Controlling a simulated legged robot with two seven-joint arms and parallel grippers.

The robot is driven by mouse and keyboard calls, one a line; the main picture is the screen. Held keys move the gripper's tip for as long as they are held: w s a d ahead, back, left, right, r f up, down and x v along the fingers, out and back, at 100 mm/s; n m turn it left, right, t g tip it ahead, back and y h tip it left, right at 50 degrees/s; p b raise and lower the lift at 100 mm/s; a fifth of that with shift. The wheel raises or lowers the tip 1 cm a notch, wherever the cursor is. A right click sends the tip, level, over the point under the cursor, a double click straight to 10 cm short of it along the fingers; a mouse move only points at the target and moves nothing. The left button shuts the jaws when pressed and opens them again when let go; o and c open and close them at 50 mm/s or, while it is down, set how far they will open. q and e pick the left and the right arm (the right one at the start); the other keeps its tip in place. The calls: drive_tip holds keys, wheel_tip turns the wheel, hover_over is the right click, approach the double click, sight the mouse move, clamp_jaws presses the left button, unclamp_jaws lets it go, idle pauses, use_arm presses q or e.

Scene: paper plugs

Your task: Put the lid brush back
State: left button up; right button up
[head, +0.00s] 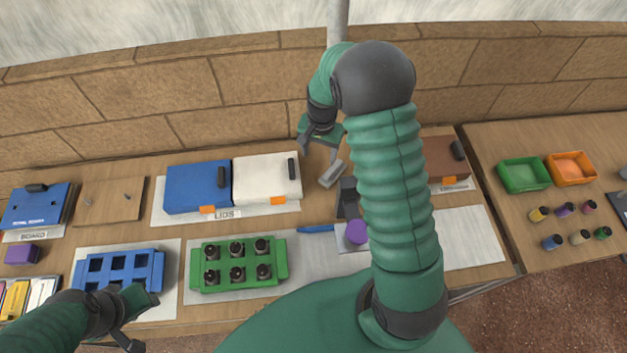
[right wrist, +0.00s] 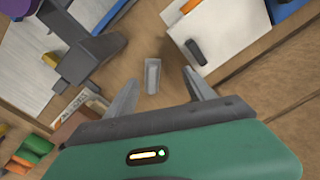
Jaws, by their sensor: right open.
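My right gripper (head: 320,150) is open and empty above the table, just right of the white lid box (head: 262,184). A small grey trough-like piece (head: 332,173) lies under its fingers. In the right wrist view the piece (right wrist: 152,75) lies between and beyond the open fingertips (right wrist: 160,76), apart from them, and looks empty. A slim blue handle-like thing (head: 316,228) lies on the table near the purple piece (head: 356,232). I cannot tell whether this is the lid brush. My left gripper (head: 143,320) is open and empty at the lower left.
A blue box (head: 197,188) stands beside the white one. A green rack (head: 237,264) with dark plugs and a blue rack (head: 119,269) are in front. A dark stand (head: 347,197) is close to my right gripper. My right arm covers the table's right part.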

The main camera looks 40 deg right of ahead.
use_arm(q)
drive_tip(key=shift+s+a, duration=0.2)
drive_tip(key=shift+a, duration=0.15)
use_arm(e)
drive_tip(key=s+a+r+n+t, duration=0.1)
drive_tip(key=s+a+r+n, duration=0.2)
drive_tip(key=s+a+n, duration=0.2)
drive_tip(key=s+a+r+n+t, duration=0.1)
drive_tip(key=s+a+r+n, duration=0.3)
drive_tip(key=s+a+n, duration=0.2)
drive_tip(key=s+a, duration=0.2)
drive_tip(key=a, duration=0.2)
drive_tip(key=shift+s+a, duration=0.15)
drive_tip(key=shift+a, duration=0.25)
use_arm(q)
drive_tip(key=shift+d+r, duration=0.1)
drive_tip(key=shift+d, duration=0.25)
use_arm(e)
drive_tip(key=shift+d, duration=0.3)
